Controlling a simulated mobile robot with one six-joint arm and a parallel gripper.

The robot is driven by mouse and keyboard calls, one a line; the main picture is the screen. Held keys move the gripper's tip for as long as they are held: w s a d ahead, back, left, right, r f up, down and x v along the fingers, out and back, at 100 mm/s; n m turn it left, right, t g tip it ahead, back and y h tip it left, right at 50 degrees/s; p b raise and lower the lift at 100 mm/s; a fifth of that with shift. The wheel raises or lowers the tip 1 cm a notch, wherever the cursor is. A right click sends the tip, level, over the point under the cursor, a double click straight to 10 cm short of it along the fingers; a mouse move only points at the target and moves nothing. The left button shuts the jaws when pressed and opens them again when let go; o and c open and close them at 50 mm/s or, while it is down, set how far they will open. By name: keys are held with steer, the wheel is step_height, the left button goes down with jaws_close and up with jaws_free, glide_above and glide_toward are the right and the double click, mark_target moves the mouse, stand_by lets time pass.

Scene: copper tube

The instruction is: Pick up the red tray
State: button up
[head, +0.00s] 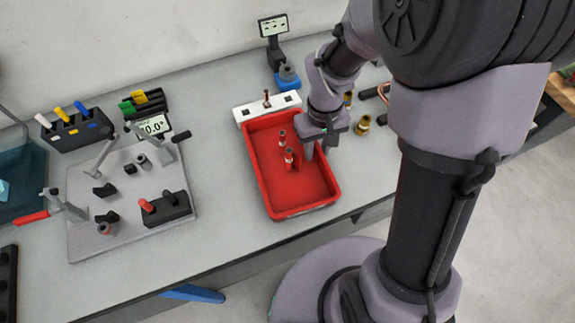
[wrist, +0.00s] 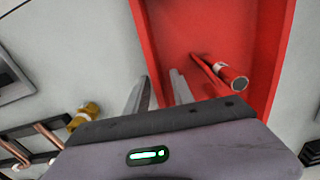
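The red tray (head: 312,188) lies on the grey table in the head view, right of the middle of the table. Red-and-copper tube pieces (head: 289,158) are inside it. My gripper (head: 317,147) is at the tray's right edge. In the wrist view the red tray (wrist: 210,25) fills the upper middle. The fingers of my gripper (wrist: 159,78) are apart, one on the outer side of the tray's wall and one on the inner side. The wall lies between them. I cannot tell whether either finger touches it.
A white block (head: 268,107) stands right behind the tray. A grey fixture plate (head: 135,200) with clamps lies to the left. A brass fitting (head: 363,124) stands right of my gripper. The table between plate and tray is clear.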

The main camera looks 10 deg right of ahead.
steer(key=shift+r, duration=0.1)
steer(key=shift+c, duration=0.2)
jaws_close()
stand_by(1.1)
